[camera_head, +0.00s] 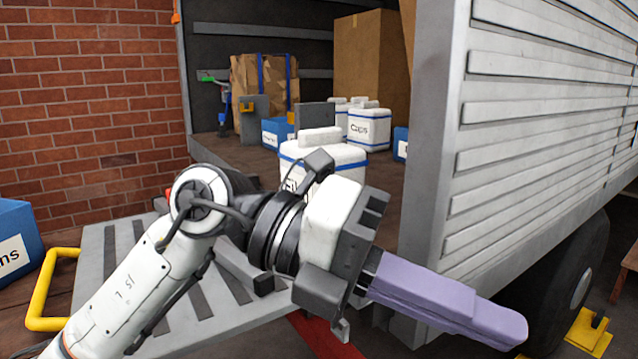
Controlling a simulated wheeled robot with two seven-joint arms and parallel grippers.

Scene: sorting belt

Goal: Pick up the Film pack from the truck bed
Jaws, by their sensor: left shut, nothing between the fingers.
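A white pack with blue bands (340,157) stands on the truck bed (385,180), near its open rear edge. Its label starts with what looks like "Fi", and my left arm hides the rest and the pack's lower part; I take it as the Film pack. My left gripper (510,327) has purple fingers closed together, with nothing between them. It points to the lower right, away from the pack, in front of the truck's side wall. My right gripper is out of view.
A white Caps pack (369,128) stands behind, with blue boxes (276,132) and big cardboard boxes (366,55) deeper inside. The truck's slatted side wall (540,110) bounds the right. A grey ramp (110,265) lies below the bed. A brick wall (90,100) bounds the left.

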